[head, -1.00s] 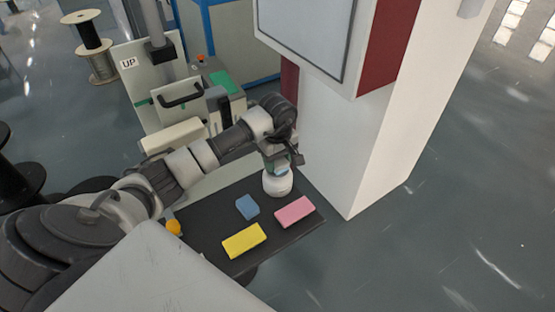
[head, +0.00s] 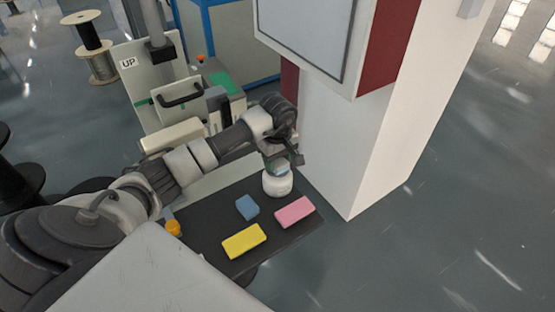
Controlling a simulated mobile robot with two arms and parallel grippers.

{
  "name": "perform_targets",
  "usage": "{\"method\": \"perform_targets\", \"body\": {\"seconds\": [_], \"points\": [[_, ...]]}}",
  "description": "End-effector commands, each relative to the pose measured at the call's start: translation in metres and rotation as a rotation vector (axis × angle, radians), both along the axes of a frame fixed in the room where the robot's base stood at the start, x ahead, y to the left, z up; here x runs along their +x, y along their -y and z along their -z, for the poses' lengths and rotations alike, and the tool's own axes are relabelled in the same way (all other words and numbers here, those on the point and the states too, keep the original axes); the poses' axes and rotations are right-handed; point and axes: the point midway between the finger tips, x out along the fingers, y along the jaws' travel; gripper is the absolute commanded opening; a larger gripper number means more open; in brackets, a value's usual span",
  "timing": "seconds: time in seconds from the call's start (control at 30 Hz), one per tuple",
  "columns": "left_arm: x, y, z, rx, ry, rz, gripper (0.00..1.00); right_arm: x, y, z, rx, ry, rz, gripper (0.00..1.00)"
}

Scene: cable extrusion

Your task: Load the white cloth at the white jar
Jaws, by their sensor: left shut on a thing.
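The white jar (head: 277,187) stands upright at the far right end of the dark table. My left gripper (head: 281,168) is right above the jar's top, pointing down and shut. A small pale piece, most likely the white cloth, shows at its fingertips, mostly hidden by the fingers; I cannot tell whether it touches the jar. No white cloth lies on the visible table. My right gripper is not in view.
A blue block-like cloth (head: 247,207), a pink one (head: 295,212) and a yellow one (head: 244,240) lie on the dark table (head: 205,233). An orange-yellow round thing (head: 173,227) is at its left. A white pillar (head: 350,150) stands close behind the jar.

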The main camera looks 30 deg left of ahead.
Motion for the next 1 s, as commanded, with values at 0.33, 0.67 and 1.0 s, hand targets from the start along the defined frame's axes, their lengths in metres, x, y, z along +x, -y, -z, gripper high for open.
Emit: {"method": "perform_targets", "body": {"seconds": [0.33,0.67,1.0], "points": [[-0.001,0.0,-0.022,0.001,-0.003,0.001,0.27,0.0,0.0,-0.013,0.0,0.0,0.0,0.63],[0.0,0.0,-0.049,0.002,-0.001,0.001,0.27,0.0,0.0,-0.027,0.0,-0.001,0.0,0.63],[0.0,0.0,-0.069,0.0,-0.002,0.0,0.27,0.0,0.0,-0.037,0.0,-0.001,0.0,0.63]]}}
